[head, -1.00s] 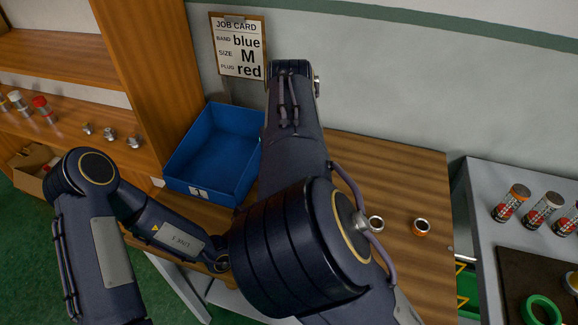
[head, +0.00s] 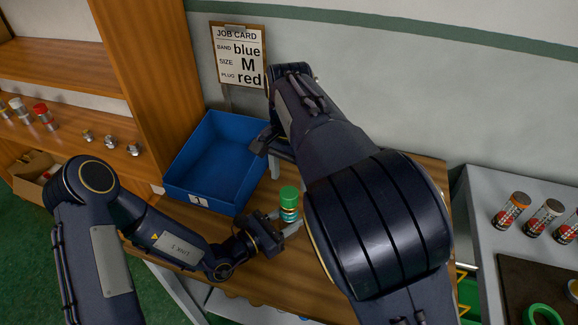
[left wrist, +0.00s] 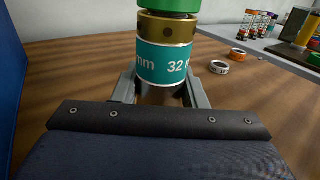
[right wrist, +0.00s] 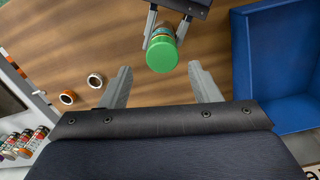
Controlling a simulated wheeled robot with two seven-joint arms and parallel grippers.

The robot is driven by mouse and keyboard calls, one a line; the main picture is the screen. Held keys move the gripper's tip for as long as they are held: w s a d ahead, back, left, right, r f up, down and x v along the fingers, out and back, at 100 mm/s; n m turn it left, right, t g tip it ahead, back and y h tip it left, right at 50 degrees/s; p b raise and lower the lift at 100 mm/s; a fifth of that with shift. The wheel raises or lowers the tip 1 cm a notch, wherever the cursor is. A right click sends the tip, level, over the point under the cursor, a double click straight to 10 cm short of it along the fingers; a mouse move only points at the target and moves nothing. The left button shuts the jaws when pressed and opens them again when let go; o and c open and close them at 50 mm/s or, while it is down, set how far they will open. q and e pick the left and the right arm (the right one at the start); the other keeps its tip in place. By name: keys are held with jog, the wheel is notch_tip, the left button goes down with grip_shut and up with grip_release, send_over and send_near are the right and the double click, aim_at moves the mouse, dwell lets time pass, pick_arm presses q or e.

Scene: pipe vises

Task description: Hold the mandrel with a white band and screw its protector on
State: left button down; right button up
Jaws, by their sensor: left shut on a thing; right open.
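A brass-coloured mandrel (left wrist: 152,28) with a teal label reading "32" and "mm", edged by thin pale lines, stands upright in my left gripper (left wrist: 160,92). I see no broad white band on its visible side. A green protector (head: 289,194) sits on its top end; whether it is threaded tight I cannot tell. The protector also shows from above in the right wrist view (right wrist: 162,55). My left gripper is shut on the mandrel's lower part. My right gripper (right wrist: 160,78) is open and empty, its fingers pointing toward the protector without touching it.
A blue bin (head: 212,165) stands beside the grippers on the wooden table. A white ring (right wrist: 95,80) and an orange ring (right wrist: 68,98) lie on the table. A job card (head: 238,55) stands behind. A grey bench (head: 485,260) at right holds banded cylinders.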

aim_at(289, 192)
jog(key=n, duration=0.5)
jog(key=shift+r+n, duration=0.3)
jog(key=n, duration=0.2)
jog(key=shift+r+n, duration=0.15)
jog(key=shift+n, duration=0.25)
jog(key=n, duration=0.4)
jog(key=shift+r, duration=0.25)
jog(key=n, duration=0.3)
jog(key=shift+r+n, duration=0.2)
jog(key=shift+n, duration=0.2)
jog(key=shift+a, duration=0.1)
jog(key=shift+f, duration=4)
jog(key=shift+c, duration=0.2)
